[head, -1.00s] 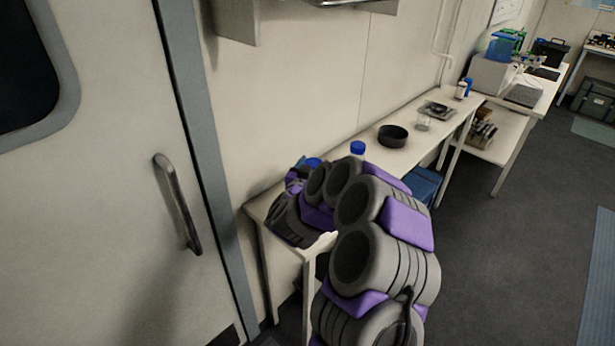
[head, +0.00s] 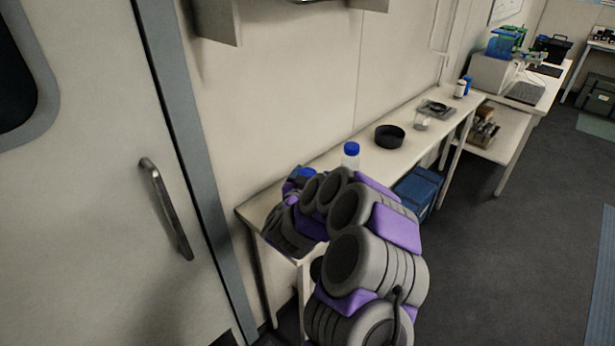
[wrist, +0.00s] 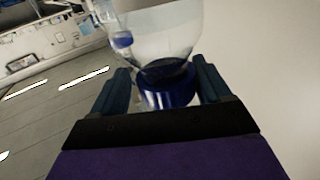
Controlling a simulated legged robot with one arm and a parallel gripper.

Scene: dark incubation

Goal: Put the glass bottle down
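The glass bottle (wrist: 160,30) fills the upper middle of the wrist view, clear-bodied with a dark blue cap (wrist: 168,92). My gripper (wrist: 163,75) has its two blue fingers on either side of the cap and neck and appears shut on it; a thin gap seems to show at the left finger. The bottle's body extends away from the fingers. Its base is out of view, so I cannot tell whether it touches the table. In the head view, my arm hides most of the gripper at the near end of the white table (head: 418,130); a bit of blue shows there.
Another clear bottle with a blue cap (head: 351,155) stands on the table just beyond my arm. Farther along are a black round dish (head: 390,136), a small clear jar (head: 422,121) and a flat device (head: 436,108). A wall and door (head: 80,200) are at left.

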